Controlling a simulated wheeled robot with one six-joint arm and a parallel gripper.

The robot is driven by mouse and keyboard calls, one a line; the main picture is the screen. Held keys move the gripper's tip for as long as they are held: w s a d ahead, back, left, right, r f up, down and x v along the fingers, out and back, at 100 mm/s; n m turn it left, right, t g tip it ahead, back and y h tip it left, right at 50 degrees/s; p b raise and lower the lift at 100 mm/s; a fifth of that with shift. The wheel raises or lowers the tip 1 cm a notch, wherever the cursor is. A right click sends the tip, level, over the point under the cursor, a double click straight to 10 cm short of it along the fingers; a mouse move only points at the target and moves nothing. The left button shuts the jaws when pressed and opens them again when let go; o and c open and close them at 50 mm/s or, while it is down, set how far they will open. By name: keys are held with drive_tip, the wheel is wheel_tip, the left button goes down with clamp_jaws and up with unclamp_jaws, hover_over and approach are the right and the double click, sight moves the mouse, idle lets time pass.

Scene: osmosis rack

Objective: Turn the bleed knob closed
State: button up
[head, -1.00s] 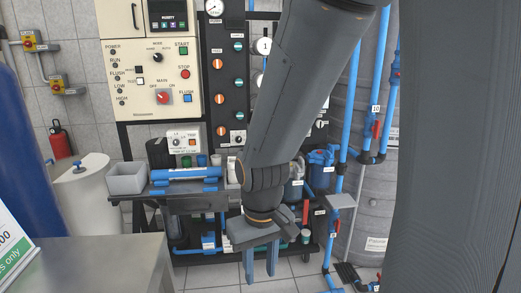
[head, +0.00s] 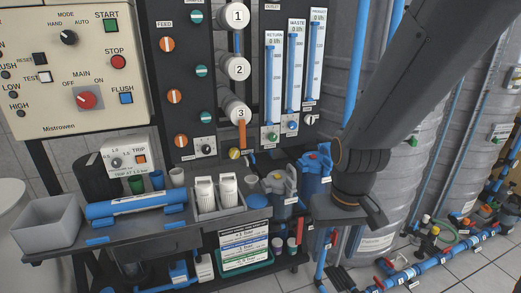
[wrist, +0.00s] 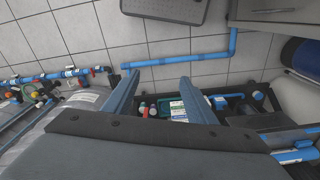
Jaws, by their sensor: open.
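No label reading "bleed" is legible, so I cannot tell which knob is the bleed knob. In the head view, small knobs sit below the flow meters: a green one (head: 272,137) under RETURN, another (head: 292,126) under WASTE and a pale one (head: 310,119) under the right meter. A yellow knob (head: 235,153) sits lower left, below gauge 3. My gripper (wrist: 157,79) is open and empty in the wrist view, pointing down over the floor and rack base. In the head view it hangs right of and below these knobs, touching none; its fingers are hard to make out.
The control box (head: 75,70) with switches is at the left. A shelf holds a grey bin (head: 48,222), a blue cylinder (head: 137,205) and white cartridges (head: 205,195). Blue filter housings (head: 314,172) stand close to my wrist. Pipes (head: 440,260) run along the floor at right.

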drive_tip(key=w+a+t+p, duration=0.2)
drive_tip(key=w+t, duration=0.1)
drive_tip(key=w, duration=0.9)
drive_tip(key=t+y+p, duration=0.5)
drive_tip(key=t+p, duration=0.4)
drive_tip(key=t, duration=0.5)
approach(235, 155)
drive_tip(key=shift+m, duration=0.4)
drive_tip(key=shift+p+x, duration=1.05)
drive_tip(key=shift+x, duration=2.75)
drive_tip(key=c, duration=1)
drive_tip(key=shift+c, duration=0.2)
